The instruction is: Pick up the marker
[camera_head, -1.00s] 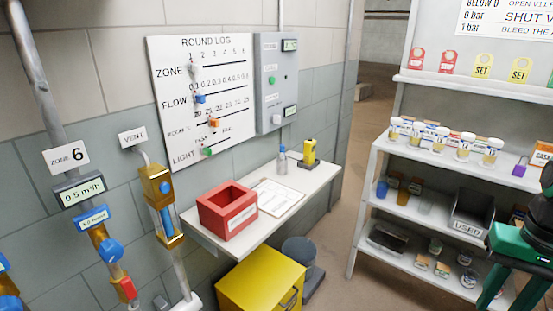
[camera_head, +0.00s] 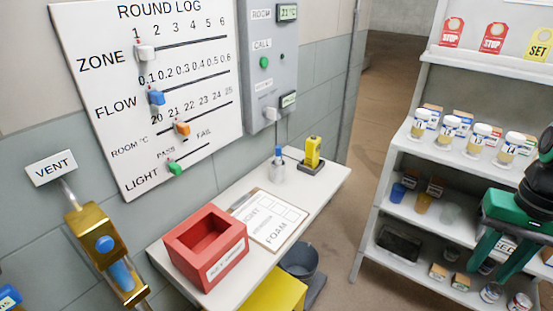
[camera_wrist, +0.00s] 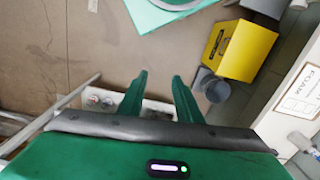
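A slim blue-topped upright item, probably the marker (camera_head: 278,152), stands in a small grey holder (camera_head: 277,173) on the white wall shelf (camera_head: 325,183), behind the clipboard. Its lower part is hidden in the holder. The holder also seems to show at the right edge of the wrist view (camera_wrist: 300,141). My gripper (camera_head: 486,275) is at the right of the head view, in front of the storage rack and well apart from the wall shelf. In the wrist view my gripper (camera_wrist: 160,76) has its two green fingers spread, with nothing between them.
The wall shelf also bears a red box (camera_head: 205,247), a clipboard (camera_head: 270,218) and a yellow device (camera_head: 312,152) on a dark base. A yellow cabinet (camera_wrist: 240,50) and grey bucket (camera_wrist: 215,89) stand below. A rack (camera_head: 400,215) with jars is at right. Brown floor between is open.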

